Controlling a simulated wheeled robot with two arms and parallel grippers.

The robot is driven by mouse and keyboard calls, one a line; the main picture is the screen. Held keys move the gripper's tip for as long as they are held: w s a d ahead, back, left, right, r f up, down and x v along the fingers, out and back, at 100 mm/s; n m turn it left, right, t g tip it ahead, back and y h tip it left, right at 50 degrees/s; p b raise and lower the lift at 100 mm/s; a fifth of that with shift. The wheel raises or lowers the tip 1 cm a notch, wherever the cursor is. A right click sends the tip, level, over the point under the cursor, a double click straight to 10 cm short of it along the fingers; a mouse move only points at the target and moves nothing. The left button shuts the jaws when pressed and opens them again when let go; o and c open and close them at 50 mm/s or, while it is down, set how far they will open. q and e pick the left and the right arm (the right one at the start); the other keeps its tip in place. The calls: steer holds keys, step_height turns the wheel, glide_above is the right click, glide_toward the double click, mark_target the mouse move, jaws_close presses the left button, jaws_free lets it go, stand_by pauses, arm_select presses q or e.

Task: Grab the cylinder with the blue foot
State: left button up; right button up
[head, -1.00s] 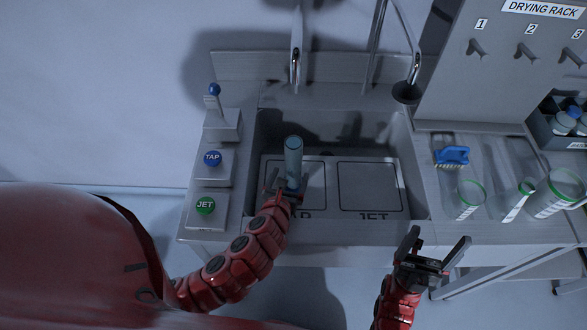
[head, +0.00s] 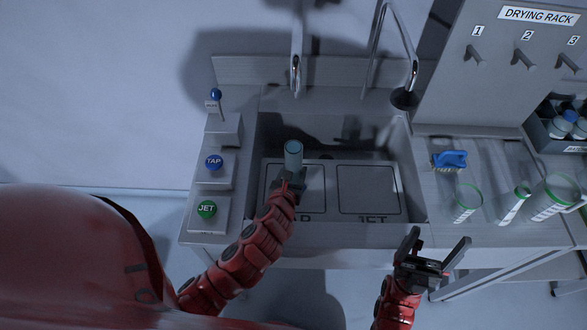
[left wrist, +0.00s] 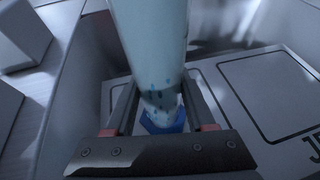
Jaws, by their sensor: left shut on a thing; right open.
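The cylinder (head: 293,155) is a pale blue-grey glass tube over the left part of the sink. In the left wrist view the cylinder (left wrist: 152,45) stands between the fingers, with its blue foot (left wrist: 163,119) below them. My left gripper (head: 289,178) is shut on the cylinder; it also shows in the left wrist view (left wrist: 155,108). In the head view the foot is hidden. Whether the foot touches the sink floor cannot be told. My right gripper (head: 437,250) is open and empty in front of the counter.
The sink (head: 416,180) has floor panels, the right one marked JET. TAP (head: 214,162) and JET (head: 207,209) buttons and a blue-knobbed lever (head: 216,95) stand left. A faucet (head: 297,60) hangs above. Green-rimmed glassware (head: 467,202) and a blue brush (head: 450,160) are right, below the drying rack (head: 500,75).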

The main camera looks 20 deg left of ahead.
arm_select(q)
jaws_close()
